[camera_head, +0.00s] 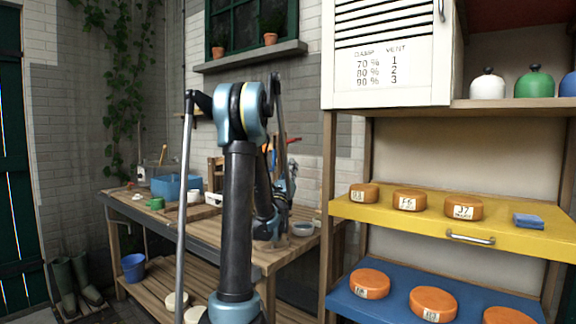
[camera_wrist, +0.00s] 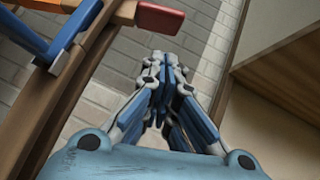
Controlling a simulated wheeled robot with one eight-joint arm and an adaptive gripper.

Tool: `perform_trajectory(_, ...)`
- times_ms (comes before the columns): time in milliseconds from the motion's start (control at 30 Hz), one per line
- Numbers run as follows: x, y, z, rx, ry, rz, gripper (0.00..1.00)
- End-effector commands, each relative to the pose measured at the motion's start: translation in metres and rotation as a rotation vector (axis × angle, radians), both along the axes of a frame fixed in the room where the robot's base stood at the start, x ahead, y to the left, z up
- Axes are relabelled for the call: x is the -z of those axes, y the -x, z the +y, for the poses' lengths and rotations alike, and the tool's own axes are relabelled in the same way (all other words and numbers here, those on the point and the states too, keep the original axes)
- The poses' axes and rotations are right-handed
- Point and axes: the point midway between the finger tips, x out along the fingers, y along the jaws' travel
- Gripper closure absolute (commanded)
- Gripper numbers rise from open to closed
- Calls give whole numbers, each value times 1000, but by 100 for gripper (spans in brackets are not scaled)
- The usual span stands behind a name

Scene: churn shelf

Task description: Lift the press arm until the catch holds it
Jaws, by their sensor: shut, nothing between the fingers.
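In the wrist view, a bar with a red end (camera_wrist: 160,17), which looks like the press arm, crosses the top left beside a brown wooden post (camera_wrist: 75,85) and a blue part (camera_wrist: 28,35). In the head view its red end (camera_head: 293,140) shows just right of my arm, over the workbench. The rest of the press is mostly hidden behind my arm, and I cannot make out the catch. My gripper (camera_wrist: 162,62) is shut and empty. Its fingertips appear below the red end in the wrist view, with a gap in the picture.
The wooden workbench (camera_head: 130,209) holds a blue tub (camera_head: 176,187) and small bowls. On the right, a shelf unit has a yellow board (camera_head: 380,213) and a blue board (camera_head: 345,301) with orange cheeses. A white slatted cabinet (camera_head: 390,60) hangs above. A blue bucket (camera_head: 133,267) stands under the bench.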

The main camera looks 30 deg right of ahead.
Motion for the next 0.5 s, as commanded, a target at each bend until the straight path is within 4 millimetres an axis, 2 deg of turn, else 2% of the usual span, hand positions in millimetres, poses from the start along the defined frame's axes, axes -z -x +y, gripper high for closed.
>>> perform_trajectory(500,-52,-31,-47,4,1,2,100)
